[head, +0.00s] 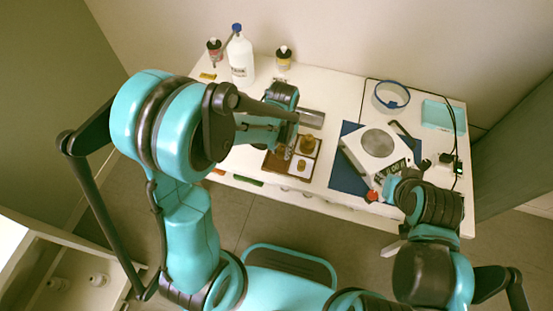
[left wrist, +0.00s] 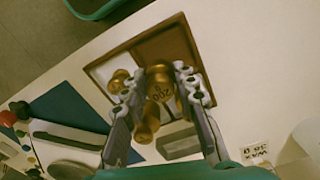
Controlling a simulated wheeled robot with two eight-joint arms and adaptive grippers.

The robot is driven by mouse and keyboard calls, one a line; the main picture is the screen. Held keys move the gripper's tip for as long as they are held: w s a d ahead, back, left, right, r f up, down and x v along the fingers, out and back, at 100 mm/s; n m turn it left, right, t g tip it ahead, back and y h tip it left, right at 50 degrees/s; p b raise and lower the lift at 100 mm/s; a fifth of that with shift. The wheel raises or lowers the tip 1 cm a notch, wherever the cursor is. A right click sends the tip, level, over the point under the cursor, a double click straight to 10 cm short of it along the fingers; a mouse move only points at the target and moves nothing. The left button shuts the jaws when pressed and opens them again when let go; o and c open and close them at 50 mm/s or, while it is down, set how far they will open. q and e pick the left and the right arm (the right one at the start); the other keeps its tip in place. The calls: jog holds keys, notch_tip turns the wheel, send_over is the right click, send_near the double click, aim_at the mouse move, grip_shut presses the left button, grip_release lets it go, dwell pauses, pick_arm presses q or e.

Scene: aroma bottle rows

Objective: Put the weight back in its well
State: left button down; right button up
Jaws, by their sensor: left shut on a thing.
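The brown weight box (head: 266,168) sits near the table's front edge, with pale and brown compartments; its rim also shows in the left wrist view (left wrist: 124,47). My left gripper (head: 288,143) is over the box. In the left wrist view the gripper (left wrist: 160,90) is shut on a brass weight (left wrist: 160,82) marked with what looks like 200. Another brass part (left wrist: 146,128) shows below it; I cannot tell whether it is separate. A brass weight (left wrist: 118,82) stands in the box beside a finger. My right gripper (head: 383,188) is by the balance, its jaws unclear.
A white balance (head: 366,151) with a round pan stands on a blue mat (head: 345,178). A white bottle (head: 241,60), two small dark-capped bottles (head: 214,50) (head: 283,60), a blue-rimmed bowl (head: 390,96) and a teal box (head: 438,117) stand farther back. A grey block (head: 312,119) lies behind the weight box.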

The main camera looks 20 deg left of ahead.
aim_at(277, 162)
pick_arm(q)
jog(key=shift+a+f, duration=0.45)
jog(key=shift+a, duration=0.15)
jog(key=shift+f+b, duration=1.1)
jog(key=shift+f, duration=0.8)
jog(key=shift+s, duration=0.1)
jog(key=shift+f, duration=0.2)
jog(key=c, duration=1.5)
grip_release()
jog(key=shift+o, duration=0.2)
